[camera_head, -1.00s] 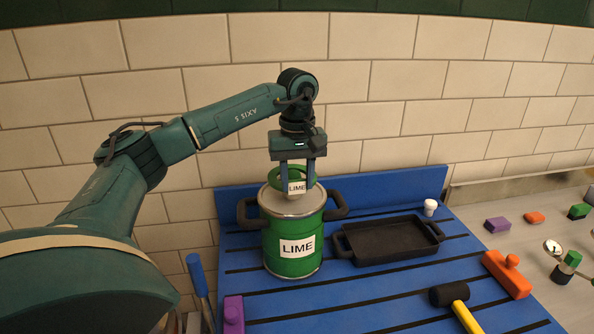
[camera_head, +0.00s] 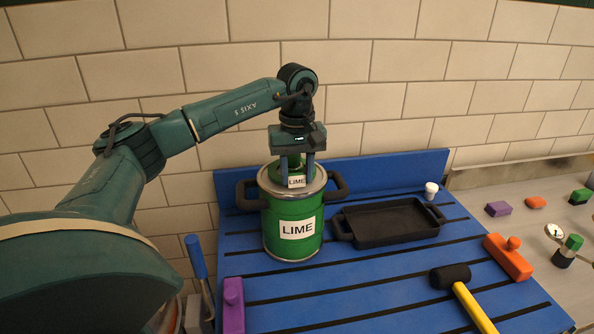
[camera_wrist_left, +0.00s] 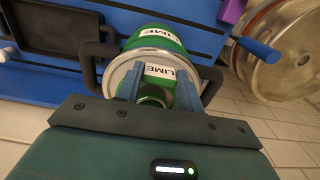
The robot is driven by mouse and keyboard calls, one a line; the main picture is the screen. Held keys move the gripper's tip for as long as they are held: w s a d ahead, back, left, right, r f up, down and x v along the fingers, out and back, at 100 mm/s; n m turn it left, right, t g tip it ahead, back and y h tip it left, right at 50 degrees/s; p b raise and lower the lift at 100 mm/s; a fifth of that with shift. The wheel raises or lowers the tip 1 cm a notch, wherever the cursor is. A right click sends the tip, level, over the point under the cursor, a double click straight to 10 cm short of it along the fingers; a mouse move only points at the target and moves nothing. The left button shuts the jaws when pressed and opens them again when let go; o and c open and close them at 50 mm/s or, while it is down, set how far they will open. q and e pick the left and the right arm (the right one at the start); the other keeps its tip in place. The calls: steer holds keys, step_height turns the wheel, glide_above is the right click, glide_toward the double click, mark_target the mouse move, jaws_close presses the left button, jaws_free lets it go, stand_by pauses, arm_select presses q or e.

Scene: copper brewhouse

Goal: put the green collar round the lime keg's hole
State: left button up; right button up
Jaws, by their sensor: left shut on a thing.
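The lime keg (camera_head: 291,240) is a green drum with a pale metal top, two dark side handles and a LIME label, upright on the blue bench. My left gripper (camera_head: 297,177) points down over its top, shut on the green collar (camera_head: 297,182), which has its own small LIME label. The collar is at or just above the keg's top, near the middle; I cannot tell whether it touches. In the left wrist view the collar (camera_wrist_left: 152,94) sits between the fingers over the metal top (camera_wrist_left: 120,75). The keg's hole is hidden. My right gripper is not in view.
A black tray (camera_head: 395,237) lies right of the keg, with a white cup (camera_head: 431,190) behind it. A mallet (camera_head: 462,290), an orange block (camera_head: 508,258) and a purple block (camera_head: 233,305) are on the blue bench (camera_head: 345,300). A tiled wall stands behind.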

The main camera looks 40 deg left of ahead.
arm_select(q)
steer(key=shift+f, duration=0.4)
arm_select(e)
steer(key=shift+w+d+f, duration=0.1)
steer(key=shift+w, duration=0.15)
arm_select(q)
steer(key=o, duration=1)
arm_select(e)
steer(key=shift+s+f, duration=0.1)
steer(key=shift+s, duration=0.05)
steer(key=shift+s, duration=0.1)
arm_select(q)
steer(key=shift+r, duration=0.15)
step_height(320, 180, up, 13)
steer(key=shift+f+p, duration=0.1)
steer(key=shift+p, duration=0.3)
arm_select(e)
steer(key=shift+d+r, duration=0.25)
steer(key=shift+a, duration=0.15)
